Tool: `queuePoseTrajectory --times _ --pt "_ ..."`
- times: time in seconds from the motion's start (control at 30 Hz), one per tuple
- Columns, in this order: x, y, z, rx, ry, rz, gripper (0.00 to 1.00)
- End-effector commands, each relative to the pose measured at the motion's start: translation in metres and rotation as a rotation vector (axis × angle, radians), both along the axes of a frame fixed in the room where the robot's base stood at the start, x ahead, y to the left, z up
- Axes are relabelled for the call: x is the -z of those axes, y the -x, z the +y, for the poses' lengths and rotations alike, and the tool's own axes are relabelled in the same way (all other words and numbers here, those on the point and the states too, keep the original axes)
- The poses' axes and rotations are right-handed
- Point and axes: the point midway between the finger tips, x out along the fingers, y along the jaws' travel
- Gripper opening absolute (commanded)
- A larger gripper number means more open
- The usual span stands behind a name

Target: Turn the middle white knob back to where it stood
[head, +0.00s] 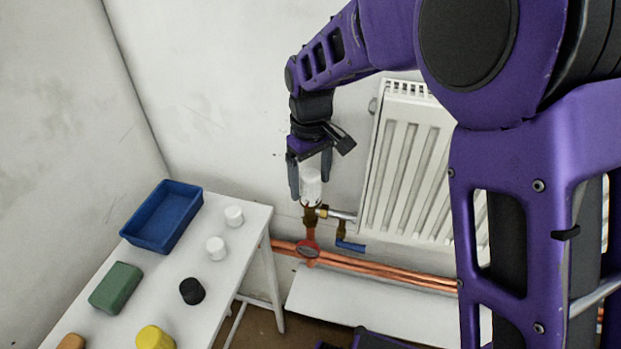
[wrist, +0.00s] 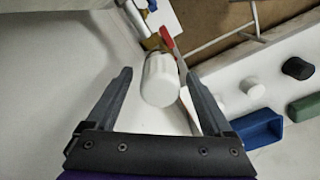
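A white knob (head: 311,187) stands upright on the brass valve (head: 311,216) at the lower left corner of the radiator; it also shows in the wrist view (wrist: 160,80). My gripper (head: 309,184) is above the valve with its fingers pointing down. In the wrist view my gripper (wrist: 158,74) is open, with one finger on either side of the knob. A gap shows on the left of the knob and a narrower one on the right. I see no clear mark on the knob that tells its turn. Only this one fitted white knob shows.
The white radiator (head: 408,165) hangs close on the right. The white table (head: 225,262) at left holds a blue tray (head: 165,213), loose white caps (head: 216,247), a black cap (head: 192,291) and a green block (head: 117,287).

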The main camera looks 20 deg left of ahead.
Motion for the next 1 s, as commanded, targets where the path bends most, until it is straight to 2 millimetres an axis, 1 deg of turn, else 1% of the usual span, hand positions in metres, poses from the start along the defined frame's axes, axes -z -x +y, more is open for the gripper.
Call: queuePoseTrajectory --times 0.23,0.37,0.47,0.57,0.8,1.0 --pt "0.000 0.000 0.000 0.001 0.000 0.000 0.86" --pt "-0.008 0.000 0.000 0.001 -0.001 0.000 0.86" --pt "-0.024 -0.001 0.000 0.001 -0.002 -0.002 0.86" --pt "-0.046 -0.001 0.000 0.001 -0.003 -0.003 0.86" --pt "-0.107 -0.001 0.000 0.001 -0.003 -0.003 0.86" --pt "-0.148 0.000 0.000 0.002 -0.002 -0.002 0.86"
